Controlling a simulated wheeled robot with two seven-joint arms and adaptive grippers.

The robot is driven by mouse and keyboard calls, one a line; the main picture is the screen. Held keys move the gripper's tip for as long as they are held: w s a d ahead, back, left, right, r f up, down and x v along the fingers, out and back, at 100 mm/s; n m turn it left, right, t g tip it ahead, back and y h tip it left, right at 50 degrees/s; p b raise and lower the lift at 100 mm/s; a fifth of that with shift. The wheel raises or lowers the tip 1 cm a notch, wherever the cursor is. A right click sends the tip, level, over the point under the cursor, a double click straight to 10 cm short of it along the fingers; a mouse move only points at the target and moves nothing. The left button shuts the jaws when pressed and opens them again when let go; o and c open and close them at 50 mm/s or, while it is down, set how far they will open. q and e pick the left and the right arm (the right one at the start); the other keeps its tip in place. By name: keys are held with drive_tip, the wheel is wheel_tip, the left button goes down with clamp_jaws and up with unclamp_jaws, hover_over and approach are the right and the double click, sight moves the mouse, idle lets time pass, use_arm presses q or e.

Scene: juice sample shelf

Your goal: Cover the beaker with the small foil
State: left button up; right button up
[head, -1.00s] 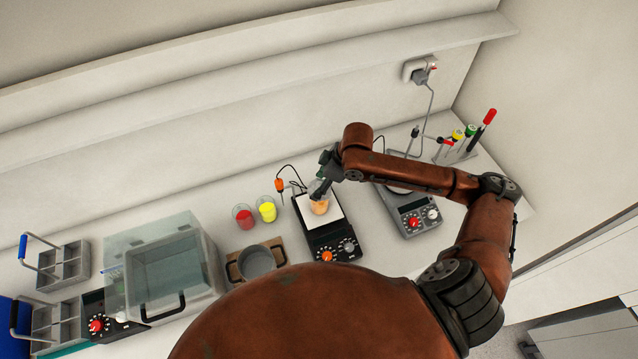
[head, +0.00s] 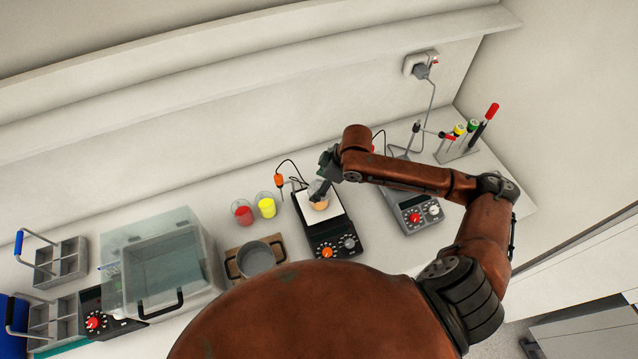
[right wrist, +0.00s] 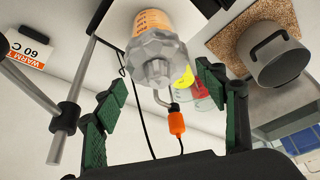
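The beaker (head: 320,201) of orange liquid stands on the white top of a black hot plate (head: 332,240); it also shows in the right wrist view (right wrist: 152,22). The small foil (right wrist: 158,58), crumpled and silver, sits over the beaker's mouth in the right wrist view. My right gripper (head: 322,184) is just above the beaker. In the right wrist view its green-padded fingers (right wrist: 160,85) are apart, one on each side of the foil with visible gaps, so it is open and empty. My left gripper is out of view.
Red (head: 243,214) and yellow (head: 267,207) beakers stand left of the hot plate, with a grey pot (head: 256,260) in front. A clear box (head: 165,270) is further left. A second device (head: 415,212) and a rack (head: 457,152) are on the right. An orange-handled probe (right wrist: 177,123) hangs near the beaker.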

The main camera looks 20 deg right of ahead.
drive_tip(key=shift+o, duration=1)
drive_tip(key=v, duration=1.2)
